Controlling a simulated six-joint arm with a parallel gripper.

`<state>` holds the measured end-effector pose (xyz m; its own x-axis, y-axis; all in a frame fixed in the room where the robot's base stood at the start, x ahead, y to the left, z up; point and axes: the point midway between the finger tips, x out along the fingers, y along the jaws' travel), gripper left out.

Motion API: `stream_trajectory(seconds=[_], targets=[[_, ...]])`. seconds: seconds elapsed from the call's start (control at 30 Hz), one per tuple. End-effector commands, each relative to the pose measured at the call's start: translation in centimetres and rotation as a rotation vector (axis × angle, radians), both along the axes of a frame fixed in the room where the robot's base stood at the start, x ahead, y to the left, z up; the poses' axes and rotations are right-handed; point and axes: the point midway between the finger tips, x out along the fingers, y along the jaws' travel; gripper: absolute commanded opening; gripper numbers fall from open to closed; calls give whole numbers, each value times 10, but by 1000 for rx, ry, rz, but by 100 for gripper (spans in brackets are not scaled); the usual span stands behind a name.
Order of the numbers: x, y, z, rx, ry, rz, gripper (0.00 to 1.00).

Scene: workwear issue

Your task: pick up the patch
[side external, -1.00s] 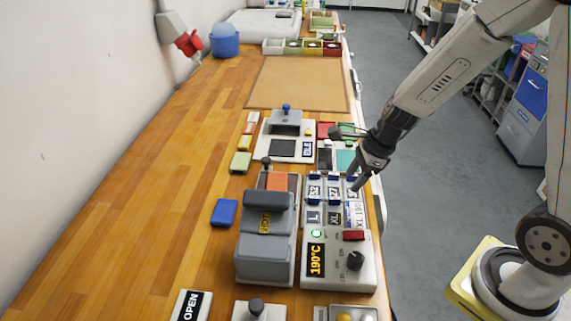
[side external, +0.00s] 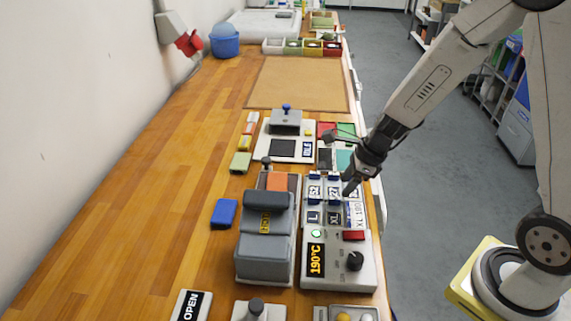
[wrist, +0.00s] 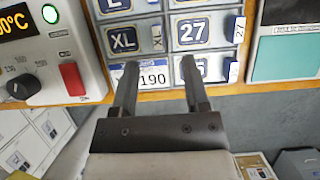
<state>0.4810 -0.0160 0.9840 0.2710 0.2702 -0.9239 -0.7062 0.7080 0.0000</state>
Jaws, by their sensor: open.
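In the wrist view the XL patch (wrist: 123,39) and the 27 patch (wrist: 192,32) show clearly. A blue-and-white card ending in 190 (wrist: 153,76) lies in the slot below the XL patch, partly behind the left finger. In the side view my gripper (side external: 347,191) is over the rack's right part.
A control box (side external: 337,260) reading 190°C adjoins the rack, with a grey press (side external: 264,250) to its left. A blue block (side external: 224,213) lies further left. A teal pad (wrist: 287,61) lies right of the rack in the wrist view. The table's left side is clear.

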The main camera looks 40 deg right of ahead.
Motion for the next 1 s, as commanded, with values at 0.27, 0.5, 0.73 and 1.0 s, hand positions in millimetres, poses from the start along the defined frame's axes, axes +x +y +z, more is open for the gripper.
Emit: stream_trajectory(seconds=[0.27, 0.5, 0.73, 1.0], targets=[[2, 3, -6, 1, 1, 2, 59], [7, 11, -25, 2, 3, 2, 59], [12, 16, -42, 0, 2, 2, 59], [14, 17, -47, 0, 1, 0, 59]])
